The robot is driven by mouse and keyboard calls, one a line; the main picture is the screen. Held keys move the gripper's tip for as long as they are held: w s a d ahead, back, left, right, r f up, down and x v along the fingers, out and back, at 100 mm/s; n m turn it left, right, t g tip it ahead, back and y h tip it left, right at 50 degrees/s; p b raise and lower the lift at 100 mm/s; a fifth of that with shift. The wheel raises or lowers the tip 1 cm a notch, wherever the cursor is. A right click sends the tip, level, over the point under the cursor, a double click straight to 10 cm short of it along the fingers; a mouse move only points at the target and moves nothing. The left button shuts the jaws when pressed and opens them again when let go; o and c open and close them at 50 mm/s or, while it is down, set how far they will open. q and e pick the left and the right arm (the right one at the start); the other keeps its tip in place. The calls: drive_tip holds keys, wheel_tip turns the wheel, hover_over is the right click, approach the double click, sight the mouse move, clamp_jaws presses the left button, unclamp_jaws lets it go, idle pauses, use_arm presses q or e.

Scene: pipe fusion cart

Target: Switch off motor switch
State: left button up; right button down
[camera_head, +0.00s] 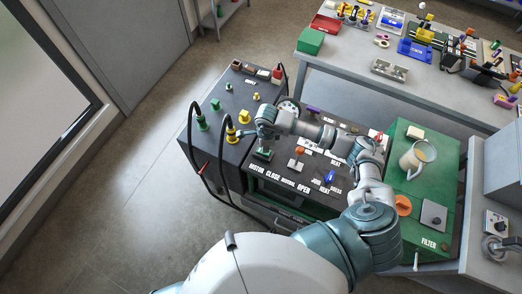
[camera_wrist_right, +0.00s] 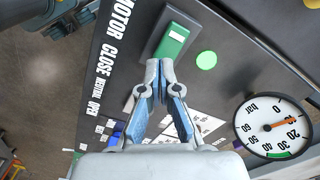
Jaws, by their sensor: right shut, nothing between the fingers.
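The motor switch is a green rocker (camera_wrist_right: 173,42) in a dark housing, beside the word MOTOR on the cart's dark panel (camera_wrist_right: 225,75) in the wrist view. In the head view the switch (camera_head: 263,154) sits at the panel's left, above the MOTOR label, partly covered by my gripper. My right gripper (camera_wrist_right: 160,66) is shut and empty. Its fingertips are at the near end of the switch; I cannot tell whether they touch it. In the head view the right gripper (camera_head: 263,143) is just above the switch. My left gripper is not in view.
A round green button (camera_wrist_right: 206,60) and a pressure gauge (camera_wrist_right: 272,126) lie to the right of the switch in the wrist view. Yellow and green cable plugs (camera_head: 231,133) stand at the cart's left. A jug (camera_head: 415,158) stands on the green filter unit at right.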

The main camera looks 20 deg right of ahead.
drive_tip(key=shift+d+f, duration=0.2)
drive_tip(key=shift+d, duration=0.05)
drive_tip(key=shift+d+f, duration=0.2)
drive_tip(key=shift+d, duration=0.05)
drive_tip(key=shift+f+b, duration=0.2)
drive_tip(key=shift+b, duration=0.15)
drive_tip(key=shift+a+f, duration=0.2)
drive_tip(key=shift+a, duration=0.05)
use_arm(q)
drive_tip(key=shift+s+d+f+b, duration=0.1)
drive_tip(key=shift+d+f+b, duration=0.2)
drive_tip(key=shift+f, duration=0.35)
use_arm(e)
drive_tip(key=shift+d+f, duration=0.1)
drive_tip(key=shift+f, duration=0.05)
